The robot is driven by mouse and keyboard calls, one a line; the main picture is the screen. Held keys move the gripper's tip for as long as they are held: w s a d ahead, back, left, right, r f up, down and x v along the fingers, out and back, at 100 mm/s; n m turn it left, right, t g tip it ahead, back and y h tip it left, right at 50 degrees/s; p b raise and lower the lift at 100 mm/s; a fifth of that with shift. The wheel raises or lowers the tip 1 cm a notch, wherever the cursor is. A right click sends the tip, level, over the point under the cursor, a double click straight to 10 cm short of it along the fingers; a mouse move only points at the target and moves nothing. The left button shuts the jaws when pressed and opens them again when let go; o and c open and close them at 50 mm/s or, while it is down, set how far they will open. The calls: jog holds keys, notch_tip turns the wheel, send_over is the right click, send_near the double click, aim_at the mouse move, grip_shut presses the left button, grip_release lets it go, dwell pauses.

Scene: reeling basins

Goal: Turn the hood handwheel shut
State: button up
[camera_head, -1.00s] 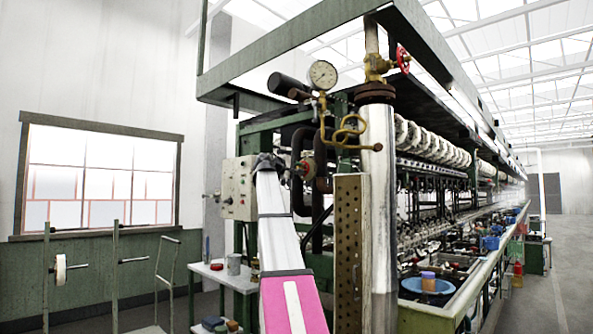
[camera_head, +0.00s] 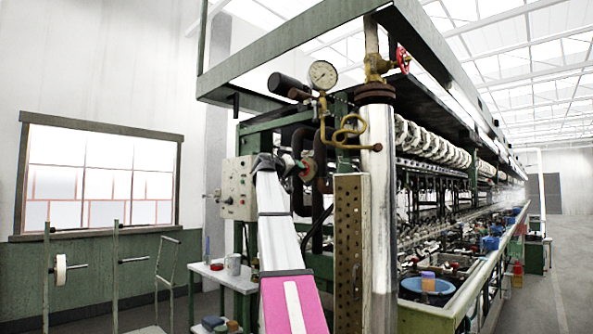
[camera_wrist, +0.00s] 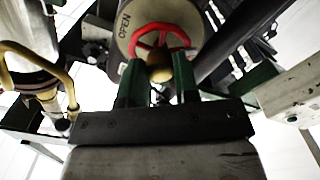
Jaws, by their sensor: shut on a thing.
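The red handwheel (camera_wrist: 160,40) shows in the wrist view, in front of a round pale plate (camera_wrist: 128,22) marked OPEN. A brass-coloured rounded knob (camera_wrist: 160,73) sits at the wheel's lower side. My gripper (camera_wrist: 160,82) has its green fingers on either side of this knob and is shut on the handwheel there. The fingertips partly cover the wheel's lower edge. In the head view, the wheel and plate (camera_head: 287,160) are small and partly hidden behind the end of my arm, beside dark pipes.
A brass pipe (camera_wrist: 62,72) runs left of my gripper in the wrist view. A pressure gauge (camera_head: 323,74) and a second red wheel (camera_head: 403,59) on a brass valve stand higher up. A perforated metal post (camera_head: 348,250) is close right of my arm. A control box (camera_head: 239,188) is at left.

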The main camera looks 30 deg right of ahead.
jog(key=o, duration=0.8)
